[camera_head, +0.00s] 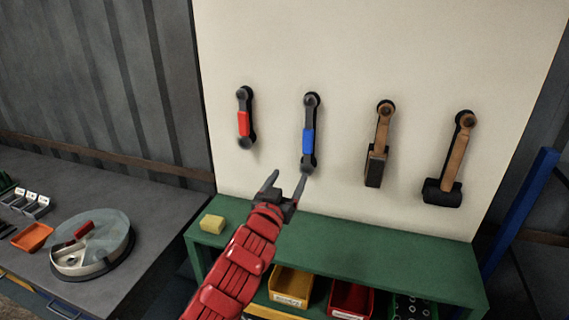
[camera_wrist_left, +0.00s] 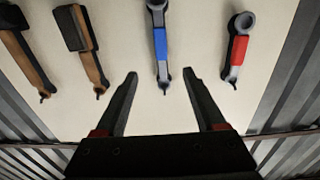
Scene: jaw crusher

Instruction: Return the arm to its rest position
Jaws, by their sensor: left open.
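My left gripper (camera_head: 284,184) is open and empty, at the end of my red arm, which reaches up in front of the green bench. In the head view its fingers point up toward the white board, just below the blue-handled wrench (camera_head: 309,135). In the left wrist view the two fingers of my left gripper (camera_wrist_left: 163,88) are spread apart with nothing between them. The blue-handled wrench (camera_wrist_left: 160,45) hangs beyond the fingertips there, apart from them as far as I can tell. My right gripper does not show.
A red-handled wrench (camera_head: 243,122), a wooden-handled mallet (camera_head: 377,160) and a black-headed hammer (camera_head: 442,192) hang on the board (camera_head: 340,60). The green bench (camera_head: 350,250) holds a yellow block (camera_head: 212,224); bins sit below. A grey table (camera_head: 110,195) at left carries a round metal tray (camera_head: 105,255).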

